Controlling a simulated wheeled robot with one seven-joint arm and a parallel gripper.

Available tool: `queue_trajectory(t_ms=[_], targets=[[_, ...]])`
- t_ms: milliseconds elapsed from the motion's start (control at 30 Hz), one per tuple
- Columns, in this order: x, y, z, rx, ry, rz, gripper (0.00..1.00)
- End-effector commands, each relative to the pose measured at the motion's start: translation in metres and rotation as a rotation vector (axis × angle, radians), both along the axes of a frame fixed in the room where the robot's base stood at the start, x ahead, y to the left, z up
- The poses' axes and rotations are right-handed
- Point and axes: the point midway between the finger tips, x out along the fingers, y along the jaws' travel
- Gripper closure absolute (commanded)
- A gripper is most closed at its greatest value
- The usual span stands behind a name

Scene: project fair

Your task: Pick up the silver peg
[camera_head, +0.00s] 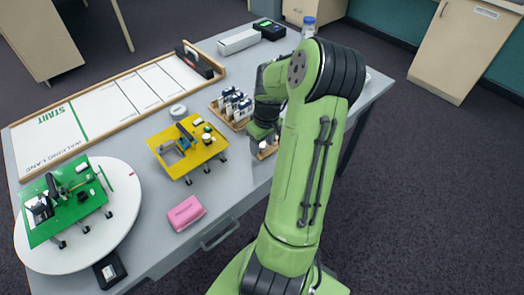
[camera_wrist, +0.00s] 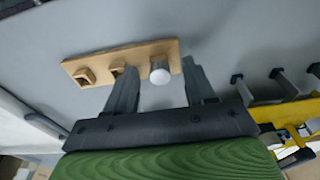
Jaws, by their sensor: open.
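The silver peg (camera_wrist: 160,74) stands in one end of a small wooden block (camera_wrist: 138,53) in the wrist view. The other holes of the block look empty. My gripper (camera_wrist: 159,67) is open, with one finger on each side of the peg in the picture. Gaps show between the peg and both fingers, and I cannot tell whether the fingertips are down at its height. In the head view the wooden block (camera_head: 268,152) lies near the table's right edge under my gripper, partly hidden by my arm.

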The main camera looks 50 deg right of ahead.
Motion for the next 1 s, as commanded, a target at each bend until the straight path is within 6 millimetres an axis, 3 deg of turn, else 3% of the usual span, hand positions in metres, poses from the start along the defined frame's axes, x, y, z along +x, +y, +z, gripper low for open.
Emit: queue_trajectory(t_ms=[167,500,833,1000], targets=[[0.000,0.000,0.002,-0.002,-0.001,0.000,0.47],[0.000,0.000,0.002,-0.002,-0.001,0.000,0.99],[0.000,0.000,0.006,-0.003,0.000,0.001,1.00],[0.001,-0.001,0.045,-0.009,-0.002,0.001,1.00]])
